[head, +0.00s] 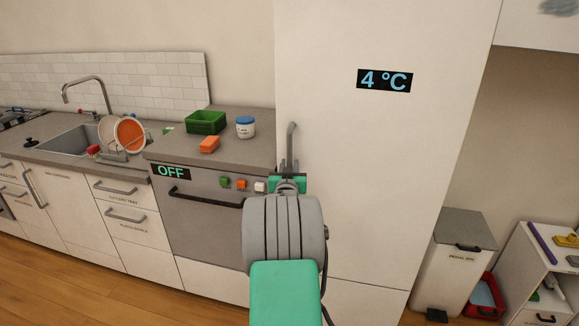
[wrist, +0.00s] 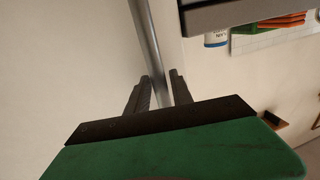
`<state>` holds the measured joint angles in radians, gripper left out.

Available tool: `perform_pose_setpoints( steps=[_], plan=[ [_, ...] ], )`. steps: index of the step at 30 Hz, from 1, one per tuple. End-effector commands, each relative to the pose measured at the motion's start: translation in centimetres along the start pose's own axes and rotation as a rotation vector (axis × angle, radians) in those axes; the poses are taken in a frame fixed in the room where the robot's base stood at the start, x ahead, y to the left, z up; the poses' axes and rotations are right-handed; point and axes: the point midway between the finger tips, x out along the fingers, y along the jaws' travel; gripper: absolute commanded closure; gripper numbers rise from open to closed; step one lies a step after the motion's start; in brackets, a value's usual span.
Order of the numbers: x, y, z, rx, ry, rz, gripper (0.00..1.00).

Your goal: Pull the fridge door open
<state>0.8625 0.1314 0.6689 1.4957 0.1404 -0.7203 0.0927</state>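The fridge door (head: 385,160) is a tall white panel with a "4 °C" display, and it looks closed. Its grey vertical bar handle (head: 291,135) is at the door's left edge. My gripper (head: 288,172) is at the lower part of this handle, partly hidden by my wrist. In the wrist view, the door (wrist: 60,70) is on the left and the metal handle (wrist: 148,45) runs down between the two dark fingers of my gripper (wrist: 160,88). The fingers are apart, one on each side of the bar, with a thin gap showing on the right.
A pedal bin (head: 455,265) stands right of the fridge. Wooden floor (head: 90,290) shows at front left.

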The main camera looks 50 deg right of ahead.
Motion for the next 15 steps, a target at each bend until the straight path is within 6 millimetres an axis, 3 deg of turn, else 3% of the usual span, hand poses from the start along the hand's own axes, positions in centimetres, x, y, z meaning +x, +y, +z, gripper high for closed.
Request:
perform_pose_setpoints(
  steps=[9,15],
  plan=[
    [-0.02,0.00,-0.01,0.000,0.000,0.000,1.00],
    [-0.02,0.00,-0.01,0.000,0.000,0.000,1.00]
  ],
)
